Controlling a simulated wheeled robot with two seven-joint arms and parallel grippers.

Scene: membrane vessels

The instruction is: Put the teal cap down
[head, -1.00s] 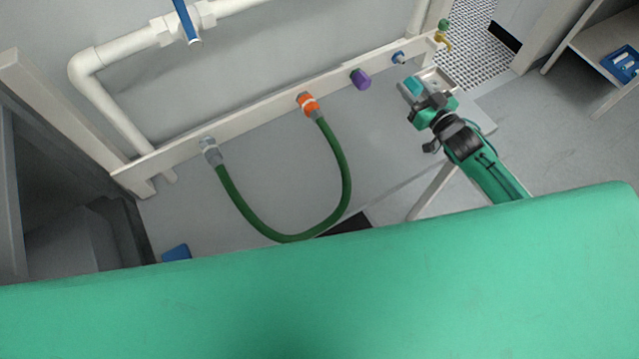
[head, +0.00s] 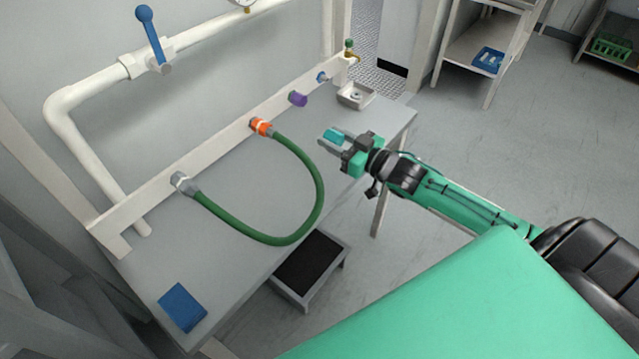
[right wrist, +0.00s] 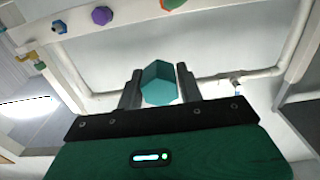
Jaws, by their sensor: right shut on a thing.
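The teal cap (head: 335,135) is between the fingers of my right gripper (head: 333,141), which is shut on it. In the head view they are over the right part of the grey bench (head: 228,239), right of the hose. The right wrist view also shows the teal cap (right wrist: 160,83) between the two dark fingertips of the gripper (right wrist: 158,88). Whether the cap touches the bench cannot be told, but it looks held above it. My left gripper is not in view.
A green hose (head: 317,193) loops across the bench from an orange fitting (head: 261,127) to a grey fitting (head: 183,183). A purple cap (head: 298,99) sits on the white rail. A small metal tray (head: 355,95) stands at the back right. A blue pad (head: 182,307) lies front left.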

